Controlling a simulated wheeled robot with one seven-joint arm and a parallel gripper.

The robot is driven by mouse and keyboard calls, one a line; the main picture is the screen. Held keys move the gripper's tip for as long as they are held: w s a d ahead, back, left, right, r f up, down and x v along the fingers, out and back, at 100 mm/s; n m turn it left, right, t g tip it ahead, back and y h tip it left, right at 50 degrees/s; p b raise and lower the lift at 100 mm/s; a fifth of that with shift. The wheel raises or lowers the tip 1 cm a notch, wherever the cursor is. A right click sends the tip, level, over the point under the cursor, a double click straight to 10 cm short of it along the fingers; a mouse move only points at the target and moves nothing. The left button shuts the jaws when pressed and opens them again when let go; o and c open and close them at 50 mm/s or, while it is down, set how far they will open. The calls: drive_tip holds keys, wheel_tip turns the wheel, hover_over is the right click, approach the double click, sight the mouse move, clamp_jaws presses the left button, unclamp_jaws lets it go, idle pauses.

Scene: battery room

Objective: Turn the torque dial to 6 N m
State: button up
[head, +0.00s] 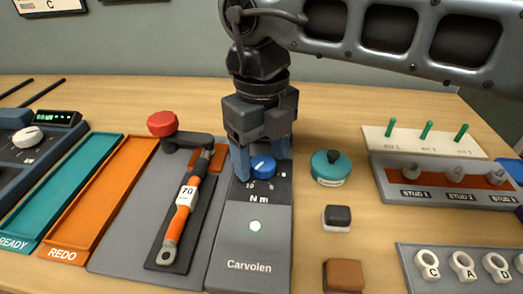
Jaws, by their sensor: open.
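The torque dial is a blue knob (263,166) with a white pointer line, on the grey panel (247,243) marked "N m" and "Carvolen". The visible scale shows "10" and "8" below the knob; the other marks are hidden behind my gripper. The pointer seems to point toward the upper right, but the exact setting is too small to read. My gripper (262,165) is above the dial, pointing down, with its blue fingers open on the left and right of the knob. I cannot tell whether the fingers touch it. A white round button or lamp (255,226) is lower on the panel.
An orange-handled wrench (184,207) and a red knob (162,124) are left of the panel. A teal round container (329,167) stands close on the right, with a black-topped block (337,218) and brown block (344,275). Stud rack (440,188) is further right.

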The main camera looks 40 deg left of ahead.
drive_tip(key=shift+c, duration=0.2)
drive_tip(key=c, duration=1)
drive_tip(key=shift+n, duration=0.3)
drive_tip(key=n+b, duration=0.1)
drive_tip(key=n, duration=0.4)
drive_tip(key=shift+s, duration=0.1)
drive_tip(key=n, duration=0.6)
drive_tip(key=shift+s+n+b, duration=0.1)
drive_tip(key=shift+n+b, duration=0.3)
drive_tip(key=n, duration=0.5)
drive_tip(key=shift+s+d, duration=0.1)
drive_tip(key=shift+d, duration=0.05)
drive_tip(key=n, duration=0.6)
drive_tip(key=shift+d, duration=0.1)
drive_tip(key=shift+n, duration=0.3)
